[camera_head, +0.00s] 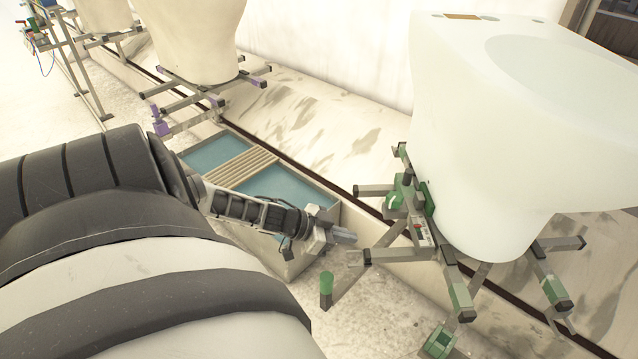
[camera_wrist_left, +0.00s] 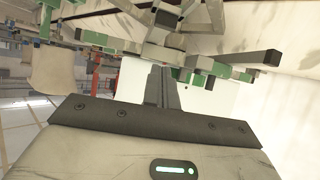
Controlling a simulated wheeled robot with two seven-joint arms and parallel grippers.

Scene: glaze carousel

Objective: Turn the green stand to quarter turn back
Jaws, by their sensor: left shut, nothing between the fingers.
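The green stand (camera_head: 447,265) is a metal frame of grey bars with green clamps and ends, at the right in the head view. A large white toilet-like ceramic piece (camera_head: 500,130) rests on it. A green-topped handle post (camera_head: 326,284) stands at the stand's near left side. My left gripper (camera_head: 345,238) is shut and empty, close to the left end of one of the stand's bars. I cannot tell if it touches. In the left wrist view, the shut fingers (camera_wrist_left: 162,88) point at the stand's bars and green parts (camera_wrist_left: 208,68). My right gripper is not in view.
A basin (camera_head: 290,195) with blue liquid and a slatted board (camera_head: 240,168) lies left of the stand. A purple-marked stand (camera_head: 215,97) bearing another white piece (camera_head: 195,40) is behind it. A pale wall ledge runs behind the stands.

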